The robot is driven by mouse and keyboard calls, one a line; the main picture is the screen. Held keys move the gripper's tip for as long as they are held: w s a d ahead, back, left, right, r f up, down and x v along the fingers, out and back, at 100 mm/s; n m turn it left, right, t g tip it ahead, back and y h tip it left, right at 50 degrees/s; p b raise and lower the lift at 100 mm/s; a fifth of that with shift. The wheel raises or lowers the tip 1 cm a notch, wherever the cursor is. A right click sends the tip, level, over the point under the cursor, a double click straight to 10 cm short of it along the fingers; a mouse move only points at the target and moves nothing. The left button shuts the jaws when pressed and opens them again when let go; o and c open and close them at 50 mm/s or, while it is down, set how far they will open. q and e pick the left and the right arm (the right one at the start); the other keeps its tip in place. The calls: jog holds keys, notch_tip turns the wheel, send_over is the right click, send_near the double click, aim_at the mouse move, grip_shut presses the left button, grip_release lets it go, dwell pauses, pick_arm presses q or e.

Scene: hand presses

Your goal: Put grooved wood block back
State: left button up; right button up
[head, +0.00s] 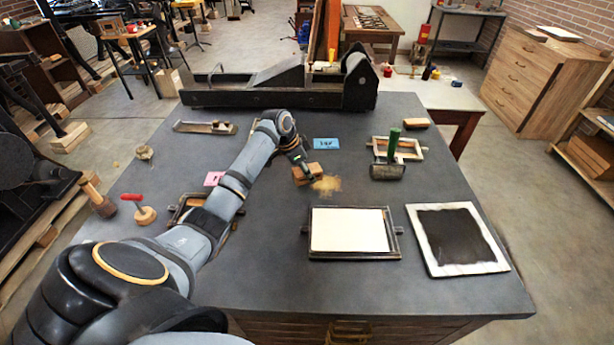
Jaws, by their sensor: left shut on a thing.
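The brown wood block (310,175) is near the middle of the dark table (270,265), just left of a tan patch. My left gripper (299,163) reaches it from above and is shut on it. The fingers partly cover the block, and its groove is too small to make out. I cannot tell whether the block touches the table. My right gripper is not in view.
A tan patch (327,185), a blue card (326,144) and a roller with a green handle (390,163) are close by. A framed cream sheet (348,231) and a black panel (455,238) lie in front. A smaller wood block (417,122) lies at the back right.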

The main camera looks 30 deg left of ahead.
pick_arm(q)
notch_tip(320, 180, down, 2)
jog(key=shift+f+p, duration=0.1)
jog(key=shift+p, duration=0.2)
jog(key=shift+s+f, duration=0.1)
jog(key=shift+f, duration=0.15)
jog(key=o, duration=1.2)
jog(key=shift+c, duration=0.2)
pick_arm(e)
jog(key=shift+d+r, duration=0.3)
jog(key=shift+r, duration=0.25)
pick_arm(q)
jog(key=shift+r, duration=0.25)
jog(key=b+v, duration=0.2)
jog(key=v, duration=0.9)
jog(key=shift+r, duration=0.4)
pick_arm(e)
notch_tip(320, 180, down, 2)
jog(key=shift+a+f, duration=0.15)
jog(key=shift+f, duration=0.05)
pick_arm(q)
jog(key=shift+s, duration=0.1)
